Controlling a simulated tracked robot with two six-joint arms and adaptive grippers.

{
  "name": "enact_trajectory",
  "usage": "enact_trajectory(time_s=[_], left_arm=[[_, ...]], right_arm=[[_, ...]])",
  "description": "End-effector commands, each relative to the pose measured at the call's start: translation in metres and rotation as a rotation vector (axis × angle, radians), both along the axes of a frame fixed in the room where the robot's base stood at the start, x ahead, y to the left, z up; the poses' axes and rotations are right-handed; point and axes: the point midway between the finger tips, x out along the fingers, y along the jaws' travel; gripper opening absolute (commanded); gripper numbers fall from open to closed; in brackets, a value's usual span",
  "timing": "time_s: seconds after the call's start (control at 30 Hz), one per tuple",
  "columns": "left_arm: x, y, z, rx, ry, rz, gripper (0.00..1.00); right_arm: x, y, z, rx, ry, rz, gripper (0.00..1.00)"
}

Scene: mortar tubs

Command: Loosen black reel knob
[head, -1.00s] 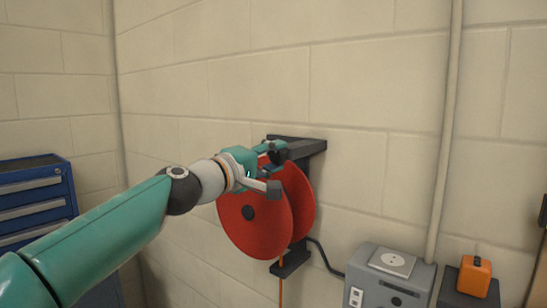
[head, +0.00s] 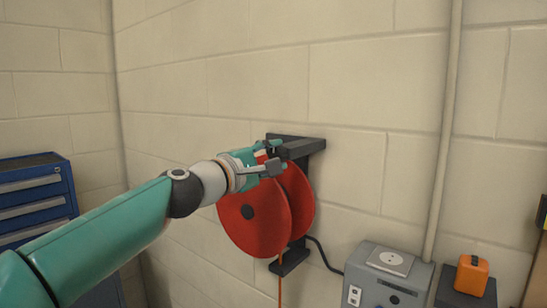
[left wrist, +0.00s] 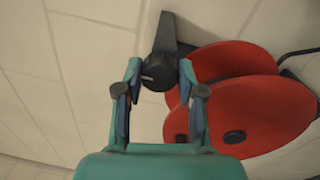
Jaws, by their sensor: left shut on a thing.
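The black reel knob (left wrist: 158,72) sits between the two fingers of my left gripper (left wrist: 160,68) in the left wrist view, at the end of a dark wall bracket arm. A pale mark shows on its face. My left gripper (head: 274,157) is shut on the knob, reaching in from the left in the head view, where fingers mostly hide the knob. The red reel (head: 252,225) has two discs with a dark hub and hangs just below the gripper; it also shows right of the fingers in the left wrist view (left wrist: 270,110). My right gripper is not in view.
The dark bracket (head: 312,146) is fixed to the block wall. An orange cord (head: 281,288) hangs below the reel. A grey box (head: 385,285) and an orange item (head: 472,274) stand at lower right. A blue drawer cabinet (head: 35,200) stands at left.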

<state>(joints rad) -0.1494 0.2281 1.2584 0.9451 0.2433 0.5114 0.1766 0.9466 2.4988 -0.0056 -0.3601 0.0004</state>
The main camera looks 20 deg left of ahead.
Motion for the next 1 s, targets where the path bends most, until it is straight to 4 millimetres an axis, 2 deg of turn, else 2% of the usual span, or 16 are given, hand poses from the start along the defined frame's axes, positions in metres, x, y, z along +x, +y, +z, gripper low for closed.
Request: enact_trajectory(time_s=[0.17,0.2,0.33,0.73,0.87,1.0], left_arm=[[0.002,0.001,-0.005,0.001,0.009,0.002,0.03],[0.002,0.001,-0.005,0.001,0.009,0.002,0.43],[0.001,0.001,-0.004,0.002,0.007,0.001,0.64],[-0.003,0.002,-0.002,0.001,0.003,-0.001,0.64],[-0.016,0.006,-0.002,0.0,0.003,-0.001,0.64],[-0.04,0.015,-0.003,0.0,0.003,0.001,0.64]], right_arm=[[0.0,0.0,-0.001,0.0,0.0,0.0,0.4],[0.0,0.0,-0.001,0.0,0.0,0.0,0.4],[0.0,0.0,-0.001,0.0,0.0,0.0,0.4],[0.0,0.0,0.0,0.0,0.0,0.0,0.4],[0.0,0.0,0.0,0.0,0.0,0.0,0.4],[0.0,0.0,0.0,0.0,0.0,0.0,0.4]])
